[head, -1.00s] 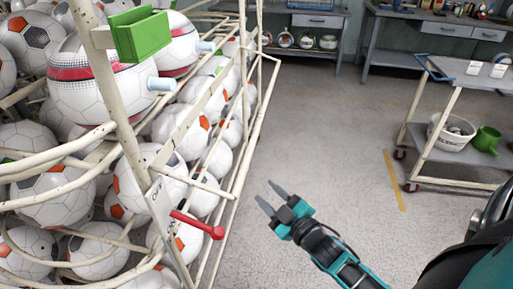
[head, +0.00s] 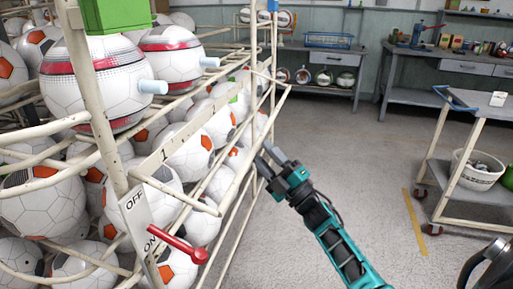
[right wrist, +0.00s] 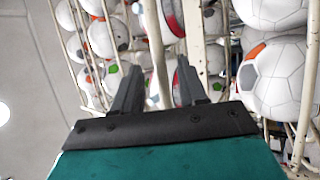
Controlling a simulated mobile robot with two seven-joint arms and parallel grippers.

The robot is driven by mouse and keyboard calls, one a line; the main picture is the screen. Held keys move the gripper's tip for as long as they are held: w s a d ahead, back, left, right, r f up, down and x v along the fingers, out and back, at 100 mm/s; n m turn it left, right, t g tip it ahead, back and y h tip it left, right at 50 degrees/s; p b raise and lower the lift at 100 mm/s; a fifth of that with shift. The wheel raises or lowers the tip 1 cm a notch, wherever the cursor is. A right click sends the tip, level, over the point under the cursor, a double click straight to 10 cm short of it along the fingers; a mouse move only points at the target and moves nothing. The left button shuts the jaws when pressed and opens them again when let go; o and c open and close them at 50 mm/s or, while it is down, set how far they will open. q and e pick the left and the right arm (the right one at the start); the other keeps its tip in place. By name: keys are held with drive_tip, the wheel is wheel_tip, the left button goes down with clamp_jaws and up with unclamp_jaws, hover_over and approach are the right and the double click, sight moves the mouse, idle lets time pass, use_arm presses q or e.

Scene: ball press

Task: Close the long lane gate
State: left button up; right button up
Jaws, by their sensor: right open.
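A cream tube rack (head: 98,125) full of soccer balls fills the left of the head view. I cannot tell which part of it is the long lane gate. On its front post is an OFF/ON plate (head: 137,213) with a red lever (head: 180,247), whose knob points right and slightly down, near ON. My right gripper (head: 266,155) is open and empty beside the rack's far right rails. In the right wrist view its two dark fingers (right wrist: 157,85) are apart, with rack bars and balls beyond them; contact with a bar is unclear.
Balls with red bands (head: 95,85) and light blue pegs sit on upper rails. A green block (head: 115,15) is on the near post. A trolley (head: 455,160) with a white bucket (head: 478,170) stands right. Workbenches line the back wall. The floor between is clear.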

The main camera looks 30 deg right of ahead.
sight(257, 143)
drive_tip(key=shift+x, duration=1.8)
clamp_jaws()
